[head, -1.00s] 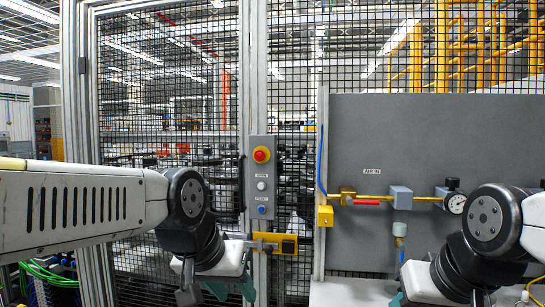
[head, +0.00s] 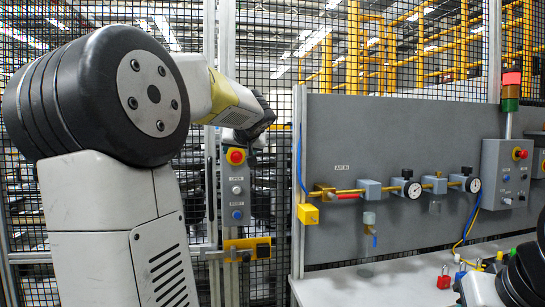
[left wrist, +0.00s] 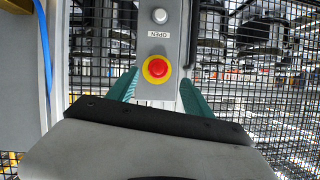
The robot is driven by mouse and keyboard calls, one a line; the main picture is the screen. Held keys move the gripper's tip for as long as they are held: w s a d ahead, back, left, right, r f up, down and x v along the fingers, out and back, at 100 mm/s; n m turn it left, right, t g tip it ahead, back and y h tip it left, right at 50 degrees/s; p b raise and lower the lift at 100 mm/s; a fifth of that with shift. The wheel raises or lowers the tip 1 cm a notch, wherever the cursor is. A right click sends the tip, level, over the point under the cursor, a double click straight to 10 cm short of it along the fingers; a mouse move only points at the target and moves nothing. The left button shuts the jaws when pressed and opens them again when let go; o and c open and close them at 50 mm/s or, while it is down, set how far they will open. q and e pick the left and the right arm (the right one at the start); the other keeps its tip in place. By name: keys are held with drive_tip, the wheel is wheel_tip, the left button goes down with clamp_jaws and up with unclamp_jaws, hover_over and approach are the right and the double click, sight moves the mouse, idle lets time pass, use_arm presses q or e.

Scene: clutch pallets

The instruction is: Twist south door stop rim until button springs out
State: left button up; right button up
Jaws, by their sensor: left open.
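The door stop is a red button with a yellow rim (head: 235,156) at the top of a narrow grey control box (head: 236,190) on the door post. In the left wrist view the red button (left wrist: 158,67) appears upside down, close in front of my left gripper (left wrist: 158,90). Its teal fingers are open, one to each side of the button and rim, with gaps visible. I cannot tell how deep the tips reach. My right gripper is out of view.
Below the stop are a white button (head: 237,190) and a blue button (head: 237,215). A yellow latch (head: 246,249) sits lower. A grey panel (head: 400,140) with gauges stands right, above a pale bench (head: 350,288). Another red button (head: 520,153) is on the right-hand box (head: 505,175).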

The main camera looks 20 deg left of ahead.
sight(237, 156)
use_arm(q)
drive_tip(key=x, duration=0.8)
drive_tip(key=shift+w+r, duration=0.25)
drive_tip(key=shift+r, duration=0.05)
clamp_jaws()
